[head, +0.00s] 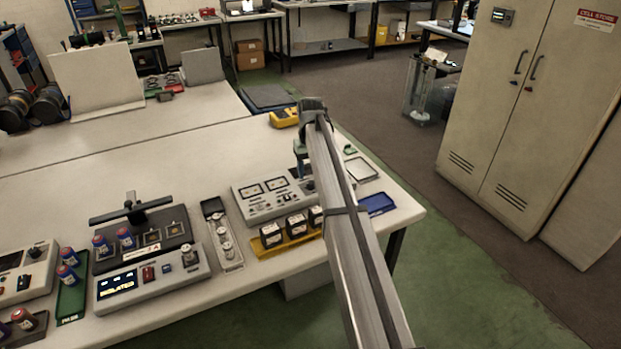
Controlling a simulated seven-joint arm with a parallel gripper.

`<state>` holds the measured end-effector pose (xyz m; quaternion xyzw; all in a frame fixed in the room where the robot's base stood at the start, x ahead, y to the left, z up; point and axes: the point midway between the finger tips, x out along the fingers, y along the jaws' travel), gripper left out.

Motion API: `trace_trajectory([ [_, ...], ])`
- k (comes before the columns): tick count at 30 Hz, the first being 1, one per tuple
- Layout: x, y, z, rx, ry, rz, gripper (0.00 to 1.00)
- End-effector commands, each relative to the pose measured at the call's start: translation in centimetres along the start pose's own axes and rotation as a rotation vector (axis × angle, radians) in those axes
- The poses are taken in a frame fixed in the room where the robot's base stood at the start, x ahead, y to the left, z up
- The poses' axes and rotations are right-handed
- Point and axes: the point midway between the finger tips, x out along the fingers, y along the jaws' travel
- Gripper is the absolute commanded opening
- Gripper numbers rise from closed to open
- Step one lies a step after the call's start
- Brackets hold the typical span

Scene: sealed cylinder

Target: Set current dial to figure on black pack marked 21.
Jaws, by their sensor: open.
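Several black packs with white tops, about three showing, stand in a yellow tray (285,247) at the table's front edge. The nearest to the left is a black pack (271,236); my arm partly covers the right one. Their marks are too small to read. Behind them is a grey instrument panel (262,209) with two meters (264,189) and small controls. I cannot tell which control is the current dial. My gripper (301,172) points down over the right end of this panel, open and empty. My arm hides part of that end, and contact cannot be judged.
A grey unit with a lit display (117,283), a black fixture with blue-and-red cylinders, and a tray of metal weights (224,240) stand left. A blue tray (377,205) lies right of my arm. A yellow meter (284,118) sits behind. The table's middle is clear.

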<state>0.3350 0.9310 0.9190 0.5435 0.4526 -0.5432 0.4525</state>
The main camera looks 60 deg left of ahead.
Motion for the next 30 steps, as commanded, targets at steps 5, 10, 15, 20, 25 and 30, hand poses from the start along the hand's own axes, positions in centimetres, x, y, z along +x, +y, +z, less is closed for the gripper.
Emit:
trace_trajectory([
  [5,-3.8,0.0,-0.1,0.0,0.002,0.0,0.55],
  [10,-6.7,0.0,-0.1,0.0,0.001,0.0,0.55],
  [15,-8.4,0.0,-0.1,0.0,0.0,0.0,0.55],
  [20,-9.2,0.0,0.0,0.0,0.0,0.0,0.55],
  [25,-9.4,0.0,0.0,0.0,-0.001,0.0,0.55],
  [30,-9.3,0.0,0.0,0.0,-0.001,0.0,0.55],
])
